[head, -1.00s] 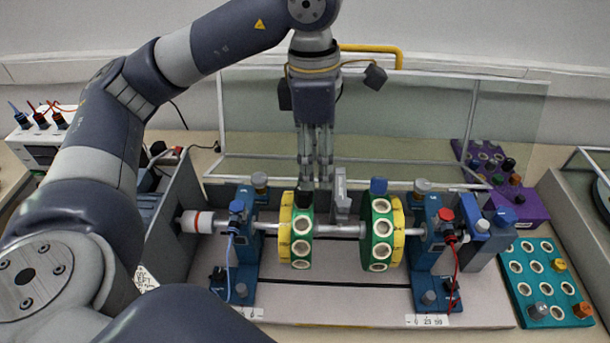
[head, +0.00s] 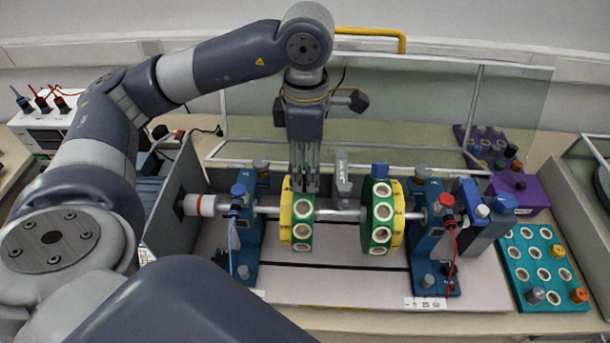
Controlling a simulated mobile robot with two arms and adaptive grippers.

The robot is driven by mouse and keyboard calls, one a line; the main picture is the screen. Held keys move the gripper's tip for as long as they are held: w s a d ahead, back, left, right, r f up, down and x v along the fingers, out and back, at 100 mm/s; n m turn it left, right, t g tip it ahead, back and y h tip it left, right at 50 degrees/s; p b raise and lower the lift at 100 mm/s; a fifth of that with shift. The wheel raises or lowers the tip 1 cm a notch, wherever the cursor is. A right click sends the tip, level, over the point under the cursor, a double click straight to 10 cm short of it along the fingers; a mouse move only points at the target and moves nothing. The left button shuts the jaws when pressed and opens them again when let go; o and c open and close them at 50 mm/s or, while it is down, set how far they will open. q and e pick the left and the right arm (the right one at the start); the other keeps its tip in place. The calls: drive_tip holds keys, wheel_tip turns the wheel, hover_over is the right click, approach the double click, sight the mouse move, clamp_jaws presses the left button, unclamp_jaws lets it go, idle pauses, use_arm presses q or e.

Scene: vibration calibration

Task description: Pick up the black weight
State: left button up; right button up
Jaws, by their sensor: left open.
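My left gripper (head: 305,184) points straight down at the top of the left disc (head: 302,232), which has a green rim with white-ringed holes and a yellow face. Its fingers are open by a narrow gap, with the tips at the disc's top edge. A dark shape shows around the tips; I cannot tell whether it is the black weight or the finger pads. Another dark weight (head: 510,151) stands in the purple tray at the back right. My right gripper is not in view.
The right disc (head: 381,225) carries a blue weight (head: 380,170) on top. Blue bearing stands hold the shaft (head: 335,213). A grey upright bracket (head: 342,175) stands close right of my gripper. A clear screen (head: 400,110) is behind. A teal tray (head: 520,268) is at the right.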

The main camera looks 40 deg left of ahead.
sight(304, 173)
use_arm(q)
drive_tip(key=shift+a+f, duration=0.2)
drive_tip(key=shift+f, duration=1.25)
drive_tip(key=shift+d, duration=0.1)
drive_tip(key=shift+c, duration=0.5)
drive_tip(key=c, duration=0.9)
drive_tip(key=shift+c, duration=0.7)
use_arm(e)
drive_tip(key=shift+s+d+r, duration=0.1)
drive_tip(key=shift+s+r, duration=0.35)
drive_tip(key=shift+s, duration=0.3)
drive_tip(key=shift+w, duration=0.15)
